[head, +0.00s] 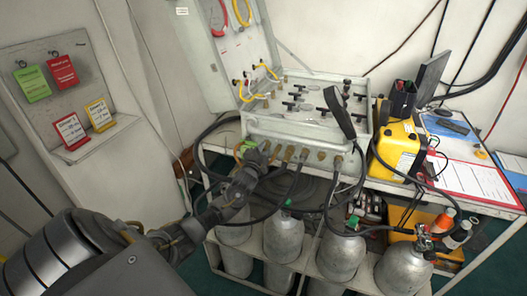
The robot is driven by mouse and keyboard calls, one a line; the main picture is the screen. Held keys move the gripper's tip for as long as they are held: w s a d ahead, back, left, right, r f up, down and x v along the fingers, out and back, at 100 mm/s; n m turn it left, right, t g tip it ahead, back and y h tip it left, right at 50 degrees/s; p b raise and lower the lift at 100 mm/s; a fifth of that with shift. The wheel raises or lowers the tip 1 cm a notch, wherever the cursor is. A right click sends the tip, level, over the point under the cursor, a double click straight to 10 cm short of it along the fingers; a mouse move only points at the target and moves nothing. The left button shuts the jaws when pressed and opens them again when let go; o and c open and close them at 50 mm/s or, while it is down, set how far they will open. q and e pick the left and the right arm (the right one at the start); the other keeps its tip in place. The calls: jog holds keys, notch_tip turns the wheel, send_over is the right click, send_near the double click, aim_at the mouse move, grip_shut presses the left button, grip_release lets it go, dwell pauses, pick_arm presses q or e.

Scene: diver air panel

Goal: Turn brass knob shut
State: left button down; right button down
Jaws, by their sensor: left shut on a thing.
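The grey air panel (300,127) stands on a white bench, with a row of brass fittings (305,155) along its lower front edge. My left gripper (260,151) reaches in from the lower left and is at the left end of this row. Its jaws are shut on the brass knob there, which the fingers mostly hide. A green and yellow piece (243,147) shows just left of the fingers. The knob's turn position cannot be made out. My right gripper is not in view.
Black hoses (290,192) hang from the panel front, near my left arm. Several grey cylinders (283,237) stand below the bench. A yellow case (398,149) and a clipboard (475,181) are on the right. A tag board (62,85) is on the left.

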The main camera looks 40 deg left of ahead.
pick_arm(q)
jog(key=c, duration=1.5)
grip_release()
jog(key=b+v, duration=0.1)
jog(key=v, duration=1)
jog(key=shift+w, duration=0.1)
